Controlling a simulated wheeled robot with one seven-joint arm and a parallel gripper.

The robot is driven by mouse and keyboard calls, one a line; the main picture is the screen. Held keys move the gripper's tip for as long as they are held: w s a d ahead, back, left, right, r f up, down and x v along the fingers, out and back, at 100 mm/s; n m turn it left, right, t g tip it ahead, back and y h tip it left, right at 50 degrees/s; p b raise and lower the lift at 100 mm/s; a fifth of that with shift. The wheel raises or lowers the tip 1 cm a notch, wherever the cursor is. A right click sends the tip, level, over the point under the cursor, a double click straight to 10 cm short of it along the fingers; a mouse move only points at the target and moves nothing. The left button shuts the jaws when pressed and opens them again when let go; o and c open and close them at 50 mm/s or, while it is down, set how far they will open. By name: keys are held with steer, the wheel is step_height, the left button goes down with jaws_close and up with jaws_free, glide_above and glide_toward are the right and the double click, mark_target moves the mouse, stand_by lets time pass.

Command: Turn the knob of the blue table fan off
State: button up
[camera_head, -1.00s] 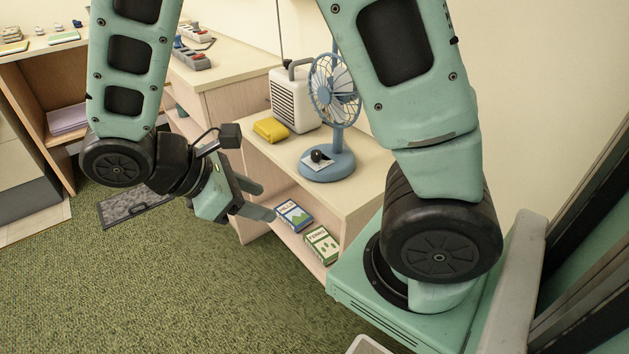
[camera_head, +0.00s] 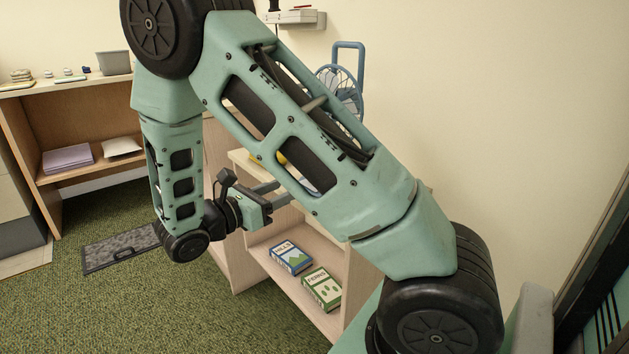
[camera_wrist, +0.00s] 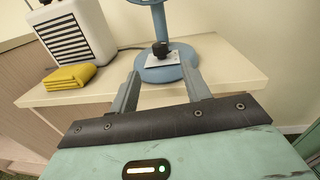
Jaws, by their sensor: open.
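In the wrist view the fan's blue base (camera_wrist: 165,73) and lower post are visible. The black knob (camera_wrist: 160,49) sits on the base, above a whitish card. My gripper (camera_head: 276,192) is near the cabinet's front edge in the head view. In the wrist view my gripper (camera_wrist: 160,76) is open and empty, its two fingers pointing toward the fan base, which appears between and beyond the tips.
The cabinet top (camera_wrist: 225,68) also bears a yellow folded cloth (camera_wrist: 70,77) and a white slatted appliance (camera_wrist: 75,35) to the left of the fan.

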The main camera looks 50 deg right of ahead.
steer(key=d, duration=0.3)
steer(key=s+d+b, duration=0.1)
steer(key=d, duration=0.6)
steer(key=shift+s+d+b, duration=0.3)
steer(key=c, duration=1)
